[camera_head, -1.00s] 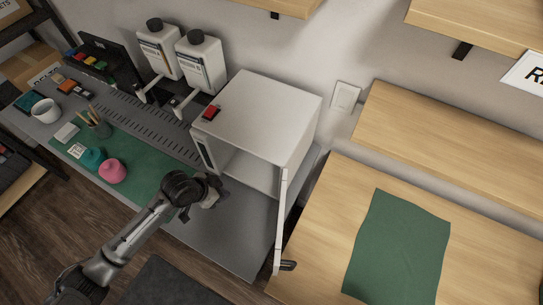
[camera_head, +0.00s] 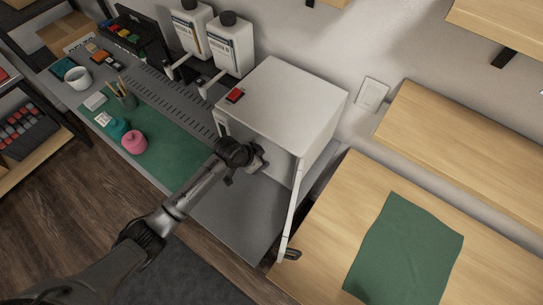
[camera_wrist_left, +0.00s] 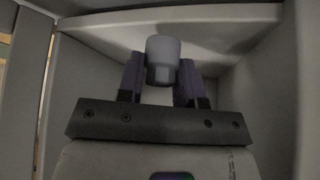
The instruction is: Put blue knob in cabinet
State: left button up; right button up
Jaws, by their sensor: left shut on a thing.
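The white cabinet (camera_head: 288,97) stands on the grey bench with its door (camera_head: 293,212) swung open toward me. My left gripper (camera_head: 258,158) is at the cabinet's open front; the arm hides part of the opening. In the left wrist view, my left gripper (camera_wrist_left: 161,72) is shut on a small round knob (camera_wrist_left: 162,50), which looks pale grey in the dim light, so its blue colour cannot be told. The cabinet's inner walls (camera_wrist_left: 85,80) surround the gripper there. The knob is held in the fingers and is hidden in the head view.
Two white bottles (camera_head: 230,45) stand behind left. A pink pot (camera_head: 134,142), a teal pot (camera_head: 118,127) and a pencil cup (camera_head: 125,98) are on the left. A green cloth (camera_head: 405,250) lies on the wooden table right.

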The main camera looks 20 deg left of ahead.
pick_arm(q)
jog(key=w+d, duration=0.1)
jog(key=w, duration=0.1)
jog(key=w+d, duration=0.1)
jog(key=d, duration=0.1)
jog(key=shift+w+f, duration=0.4)
jog(key=shift+a+f, duration=0.1)
jog(key=shift+f, duration=0.15)
jog(key=shift+s+f, duration=0.1)
jog(key=shift+s, duration=0.05)
jog(key=o, duration=0.5)
jog(key=shift+f, duration=0.15)
jog(key=shift+c, duration=0.2)
jog(key=o, duration=0.4)
jog(key=shift+o, duration=0.2)
